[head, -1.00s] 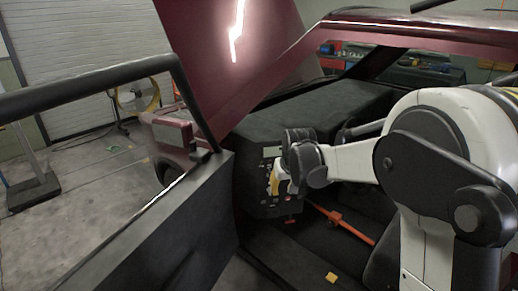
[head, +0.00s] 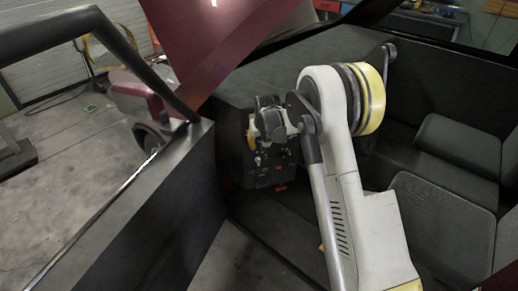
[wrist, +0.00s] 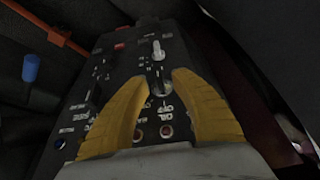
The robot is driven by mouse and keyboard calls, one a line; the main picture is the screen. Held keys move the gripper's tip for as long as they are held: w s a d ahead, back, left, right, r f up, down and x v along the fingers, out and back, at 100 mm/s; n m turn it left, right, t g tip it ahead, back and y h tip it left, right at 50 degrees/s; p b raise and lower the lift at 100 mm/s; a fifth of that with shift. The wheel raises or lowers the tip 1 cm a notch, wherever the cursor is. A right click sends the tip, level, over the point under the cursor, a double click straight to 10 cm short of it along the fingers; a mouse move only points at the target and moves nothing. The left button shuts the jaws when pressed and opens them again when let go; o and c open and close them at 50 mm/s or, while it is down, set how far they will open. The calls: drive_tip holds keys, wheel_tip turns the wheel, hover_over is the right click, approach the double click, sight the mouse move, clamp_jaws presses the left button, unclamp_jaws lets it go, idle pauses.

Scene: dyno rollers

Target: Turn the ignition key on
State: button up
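The black dashboard panel (wrist: 110,70) fills the middle of the wrist view, with switches, white lettering and small round holes. A silver upright piece (wrist: 158,50) that could be the ignition key or a toggle stands on it, just beyond my fingertips. A second silver piece (wrist: 157,82) sits nearer, in the gap between the fingers. My gripper (wrist: 160,76) is open, with its two yellow fingers apart over the panel. I cannot tell whether they touch anything. In the head view my wrist hides most of the panel (head: 264,172) and the key.
A blue knob (wrist: 31,68) and an orange bar (wrist: 45,28) lie left in the wrist view. The open car door (head: 130,200) stands at the left in the head view. Dark seats (head: 445,215) are at the right, and the dark dashboard top (head: 270,72) lies behind my arm.

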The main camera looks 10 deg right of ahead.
drive_tip(key=shift+x, duration=0.85)
drive_tip(key=shift+w, duration=0.1)
clamp_jaws()
drive_tip(key=shift+r, duration=0.1)
